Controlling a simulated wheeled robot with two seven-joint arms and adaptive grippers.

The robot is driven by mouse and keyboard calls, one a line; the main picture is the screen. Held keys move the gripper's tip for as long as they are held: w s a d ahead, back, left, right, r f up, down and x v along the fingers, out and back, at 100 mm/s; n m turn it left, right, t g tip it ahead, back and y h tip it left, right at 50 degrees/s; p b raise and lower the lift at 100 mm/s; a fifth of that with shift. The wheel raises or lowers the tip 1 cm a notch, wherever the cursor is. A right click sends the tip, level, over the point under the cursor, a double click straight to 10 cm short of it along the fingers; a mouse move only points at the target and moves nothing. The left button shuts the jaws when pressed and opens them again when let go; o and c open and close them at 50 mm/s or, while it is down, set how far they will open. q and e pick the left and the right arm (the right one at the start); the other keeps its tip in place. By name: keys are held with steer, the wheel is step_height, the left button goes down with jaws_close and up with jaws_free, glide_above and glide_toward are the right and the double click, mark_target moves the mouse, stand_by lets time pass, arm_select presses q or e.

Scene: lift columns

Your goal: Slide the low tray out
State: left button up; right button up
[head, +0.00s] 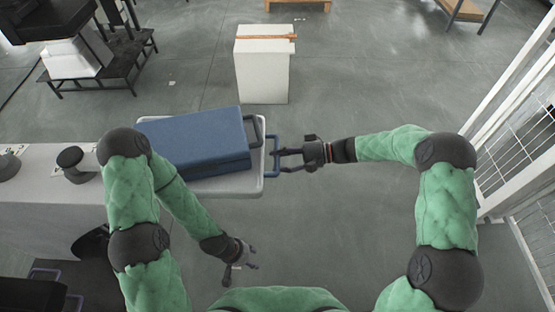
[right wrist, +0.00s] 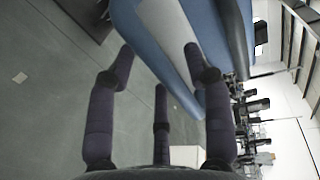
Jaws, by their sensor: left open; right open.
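A blue box-like tray (head: 200,145) with a grey handle (head: 258,128) lies on a pale surface with rounded corners (head: 245,188). A blue handle (head: 273,155) sticks out past that surface's right edge, lower than the grey one; what it joins is hidden. My right gripper (head: 285,157) is open at the blue handle, its fingertips close to it; I cannot tell if they touch. In the right wrist view its fingers (right wrist: 158,52) spread near a blue and pale part (right wrist: 165,35). My left gripper (head: 240,268) is open and empty, below the pale surface.
A grey counter (head: 50,182) with dark round items (head: 70,158) runs left. A white block (head: 262,75) with an orange-brown item on top stands farther back. White mesh fencing (head: 515,150) is at the right. The floor between is clear.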

steer(key=shift+a+f, duration=0.1)
steer(key=shift+a, duration=0.35)
jaws_close()
steer(key=f+b+v, duration=0.1)
steer(key=f+v, duration=0.2)
steer(key=v, duration=1.1)
steer(key=shift+d+b, duration=0.3)
steer(key=shift+d, duration=0.2)
jaws_free()
steer(key=shift+a, duration=0.1)
steer(key=shift+r, duration=0.1)
